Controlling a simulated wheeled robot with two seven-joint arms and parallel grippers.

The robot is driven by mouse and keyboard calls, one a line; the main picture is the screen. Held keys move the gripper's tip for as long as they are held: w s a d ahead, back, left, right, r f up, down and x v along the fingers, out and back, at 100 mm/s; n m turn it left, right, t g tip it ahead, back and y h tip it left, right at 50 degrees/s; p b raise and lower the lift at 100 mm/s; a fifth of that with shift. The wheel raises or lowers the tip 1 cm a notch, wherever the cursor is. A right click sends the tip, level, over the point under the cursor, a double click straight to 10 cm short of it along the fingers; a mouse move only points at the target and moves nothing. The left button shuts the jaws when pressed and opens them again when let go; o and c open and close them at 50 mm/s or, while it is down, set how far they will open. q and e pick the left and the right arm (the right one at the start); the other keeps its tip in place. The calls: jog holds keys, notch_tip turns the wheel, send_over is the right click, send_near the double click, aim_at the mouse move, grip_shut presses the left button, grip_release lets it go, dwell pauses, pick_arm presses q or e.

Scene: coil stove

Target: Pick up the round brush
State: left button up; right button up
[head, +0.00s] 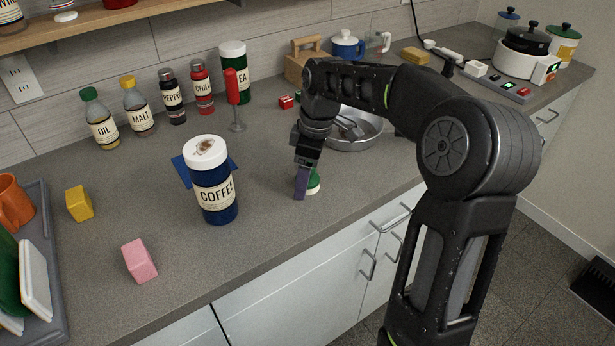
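A small round green-and-white object (314,183), which looks like the round brush, sits on the grey counter near its front edge. My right gripper (303,182) reaches down from above right and is right at it. A purple finger-like part at the gripper's end covers the object's left side. Only one finger side shows clearly, so I cannot tell whether the gripper is open or shut on the object. My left gripper is not in view.
A coffee canister (215,185) stands left of my gripper, with a blue flat item (181,172) behind it. A metal pan (357,136) is close behind my forearm. A pink block (139,261), a yellow block (79,204) and a dish rack (50,290) are at left.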

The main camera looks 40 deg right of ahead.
jog(key=shift+c, duration=0.3)
jog(key=c, duration=1.4)
notch_tip(320, 180, up, 10)
jog(key=shift+r+p, duration=0.1)
jog(key=shift+p, duration=0.2)
jog(key=o, duration=0.7)
jog(key=c, duration=0.5)
